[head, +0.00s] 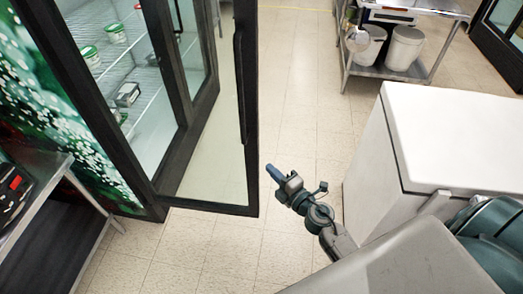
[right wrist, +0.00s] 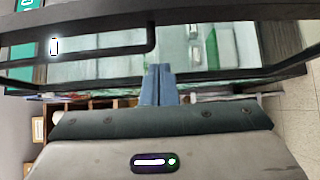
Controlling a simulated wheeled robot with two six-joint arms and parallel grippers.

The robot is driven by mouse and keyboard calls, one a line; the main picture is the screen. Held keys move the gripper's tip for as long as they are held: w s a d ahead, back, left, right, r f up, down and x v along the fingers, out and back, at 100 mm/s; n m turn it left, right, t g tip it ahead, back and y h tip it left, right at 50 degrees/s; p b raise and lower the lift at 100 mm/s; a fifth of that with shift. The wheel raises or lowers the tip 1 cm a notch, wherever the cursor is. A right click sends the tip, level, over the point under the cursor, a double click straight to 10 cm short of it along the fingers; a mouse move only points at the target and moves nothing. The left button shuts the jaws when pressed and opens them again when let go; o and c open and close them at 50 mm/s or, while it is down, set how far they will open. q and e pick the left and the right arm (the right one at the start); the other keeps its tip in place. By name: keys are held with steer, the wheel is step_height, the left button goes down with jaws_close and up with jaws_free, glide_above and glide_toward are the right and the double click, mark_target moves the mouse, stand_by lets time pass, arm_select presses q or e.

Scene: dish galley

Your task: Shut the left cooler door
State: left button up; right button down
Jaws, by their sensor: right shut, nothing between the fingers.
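The glass cooler door (head: 248,120) has a black frame and stands swung out from the cooler (head: 148,60) in the head view. Floor shows through its glass. Its black vertical handle (head: 240,85) is near the free edge. My right gripper (head: 270,170) is shut and empty, just right of the door's lower free edge; I cannot tell if it touches. In the right wrist view, the shut blue fingers (right wrist: 158,85) point toward a black-framed glass pane, with a black handle (right wrist: 110,52) just beyond them. My left gripper is out of view.
White tubs with green lids (head: 115,33) stand on the cooler's wire shelves. A white chest (head: 455,135) stands at the right, and a metal cart (head: 375,70) with white buckets (head: 404,50) is behind it. A metal table (head: 40,180) is at lower left. Tiled floor between is clear.

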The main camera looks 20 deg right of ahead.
mark_target(257, 144)
steer(key=x, duration=0.3)
steer(key=d+x, duration=0.1)
steer(key=x, duration=0.3)
steer(key=d+p+x, duration=0.1)
steer(key=x, duration=0.3)
steer(key=shift+w, duration=0.45)
steer(key=shift+w+d, duration=0.2)
steer(key=shift+w, duration=0.2)
